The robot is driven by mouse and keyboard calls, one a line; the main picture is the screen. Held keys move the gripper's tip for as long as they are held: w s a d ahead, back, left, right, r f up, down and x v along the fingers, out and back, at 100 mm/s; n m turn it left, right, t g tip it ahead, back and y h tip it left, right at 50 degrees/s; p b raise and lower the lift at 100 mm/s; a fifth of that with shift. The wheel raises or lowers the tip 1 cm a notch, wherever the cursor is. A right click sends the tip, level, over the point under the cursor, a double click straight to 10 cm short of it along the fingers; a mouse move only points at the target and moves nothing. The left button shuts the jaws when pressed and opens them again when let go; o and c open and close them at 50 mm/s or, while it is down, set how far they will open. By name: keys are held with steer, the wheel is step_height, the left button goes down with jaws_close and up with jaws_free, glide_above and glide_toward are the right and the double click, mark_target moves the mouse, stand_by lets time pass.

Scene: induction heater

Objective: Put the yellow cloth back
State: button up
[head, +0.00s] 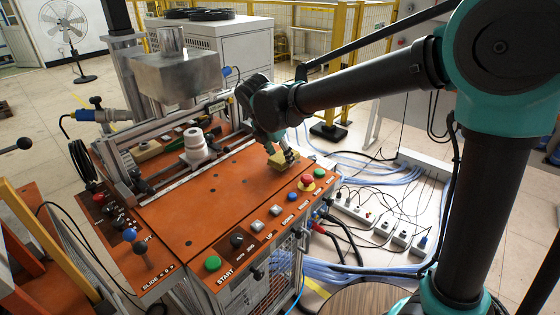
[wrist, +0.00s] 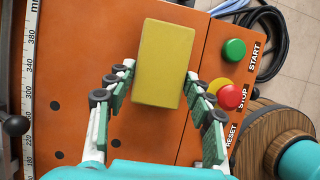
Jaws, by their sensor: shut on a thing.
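The yellow cloth (head: 286,163) looks like a thick folded yellow block. It is at the right part of the orange machine top, left of the red stop button. In the wrist view the cloth (wrist: 162,60) lies between the two fingertips of my gripper (wrist: 160,78), which is shut on its sides. In the head view my gripper (head: 283,153) reaches down onto it from above and partly hides it. I cannot tell whether the cloth touches the orange top or is just above it.
The red stop button (head: 307,180) and a green button (head: 319,173) stand close beside the cloth. A white cylindrical part (head: 195,147) and a metal block (head: 176,73) stand at the machine's left and back. The orange top (head: 215,215) in front is mostly clear.

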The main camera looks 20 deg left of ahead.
steer(key=shift+f, duration=1.05)
steer(key=o, duration=1.1)
steer(key=v, duration=1.2)
